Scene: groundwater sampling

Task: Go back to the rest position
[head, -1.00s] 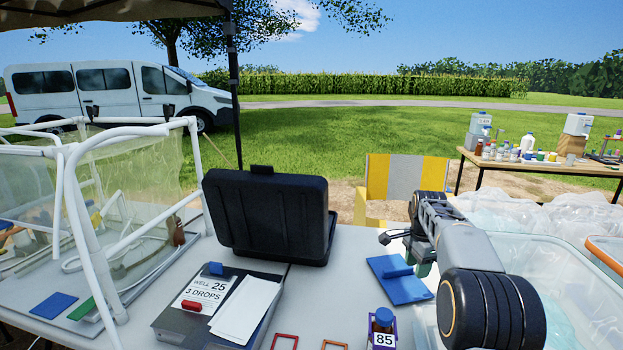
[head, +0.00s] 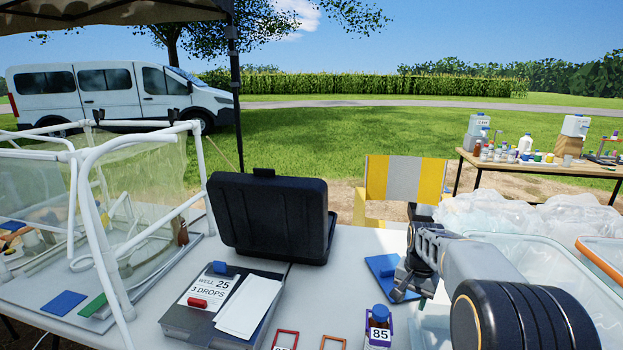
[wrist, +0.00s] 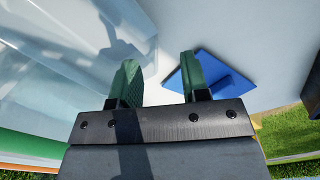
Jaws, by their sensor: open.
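My gripper (wrist: 160,80) shows in the wrist view with its two green fingers apart and nothing between them. In the head view my gripper (head: 407,284) is above the right part of the table, over the near right part of a blue square plate with a raised handle (head: 383,264). The arm hides part of that plate. The blue plate also shows in the wrist view (wrist: 226,88), beyond and beside the right finger. The gap between gripper and plate cannot be judged exactly.
Clear plastic bins (head: 550,257) stand to the right of my arm. A black case (head: 268,217), a clipboard box with papers (head: 250,306) and a bottle holder marked 85 (head: 378,332) are on the table. A white-framed clear enclosure (head: 150,200) stands at left.

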